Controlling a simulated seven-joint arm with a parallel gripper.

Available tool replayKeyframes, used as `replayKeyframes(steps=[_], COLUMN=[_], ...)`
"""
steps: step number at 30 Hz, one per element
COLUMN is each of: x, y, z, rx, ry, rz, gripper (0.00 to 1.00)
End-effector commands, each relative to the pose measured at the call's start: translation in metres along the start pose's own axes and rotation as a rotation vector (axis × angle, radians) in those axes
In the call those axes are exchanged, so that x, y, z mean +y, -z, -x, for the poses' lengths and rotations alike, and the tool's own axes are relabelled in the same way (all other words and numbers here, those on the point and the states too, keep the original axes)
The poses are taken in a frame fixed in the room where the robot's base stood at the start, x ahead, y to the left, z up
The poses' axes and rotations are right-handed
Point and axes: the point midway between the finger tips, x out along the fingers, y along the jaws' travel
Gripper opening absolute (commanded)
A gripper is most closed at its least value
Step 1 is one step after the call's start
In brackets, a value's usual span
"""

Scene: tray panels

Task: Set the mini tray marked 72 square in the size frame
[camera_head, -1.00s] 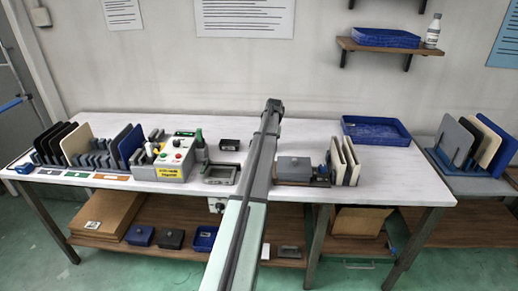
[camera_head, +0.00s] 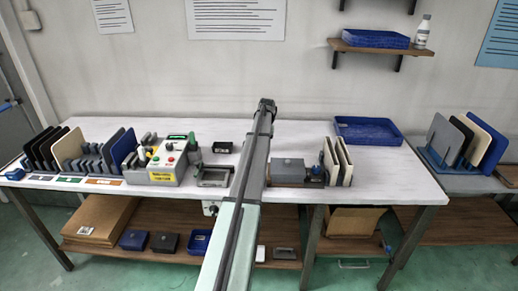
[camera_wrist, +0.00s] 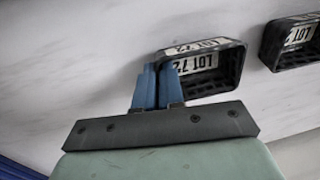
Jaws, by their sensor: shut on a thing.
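In the wrist view a black mini tray (camera_wrist: 234,59) carries white labels reading LOT 72. My gripper's blue fingers (camera_wrist: 158,88) are shut on its left end. Pale marbled table surface lies behind it; whether the tray touches it I cannot tell. In the head view my arm hides the gripper and the held tray. A small grey, dark-rimmed frame-like fixture (camera_head: 214,177) stands left of my arm; I cannot tell if it is the size frame.
A second black tray (camera_wrist: 270,45) with a LOT label is close right of the held one. A small black tray-like object (camera_head: 222,144) lies behind the grey fixture. A control box (camera_head: 170,160) stands left, a grey block (camera_head: 288,171) right.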

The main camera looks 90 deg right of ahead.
Motion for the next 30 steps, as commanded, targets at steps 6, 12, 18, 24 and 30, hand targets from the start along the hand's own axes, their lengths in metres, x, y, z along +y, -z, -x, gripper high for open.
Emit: replayKeyframes(steps=[6, 12, 18, 24, 30], x=[-0.004, -0.008, -0.018, -0.06, -0.104], y=[0.001, 0.001, 0.001, -0.01, -0.061], z=[0.038, 0.07, 0.086, 0.086, 0.079], rx=[0.002, 0.0, -0.003, -0.005, -0.005], ry=[0.0, 0.0, 0.0, 0.0, 0.0], rz=[0.0, 0.0, 0.01, 0.054, 0.107], gripper=[0.0, 0.0, 0.0, 0.0, 0.0])
